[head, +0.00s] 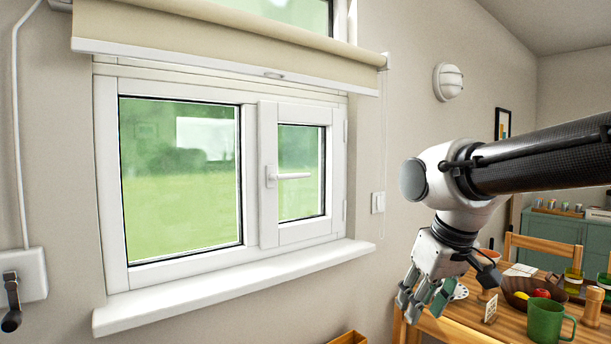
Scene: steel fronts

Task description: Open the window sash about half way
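The window sash (267,226) is the smaller, white-framed right part of the window. It sits flush in its frame and looks closed. Its white handle (291,176) points horizontally to the right, and hinges show on the sash's right side. My gripper (419,309) hangs fingers-down to the right of the window, below sill height and apart from the sash. Its fingers look spread, with nothing seen between them.
A cream roller blind (222,40) hangs over the window top, its cord to the right. A white sill (235,287) juts out below. A wooden table (462,317) with a green mug (549,320) and bowl (527,291) stands at lower right. A crank (11,302) is at left.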

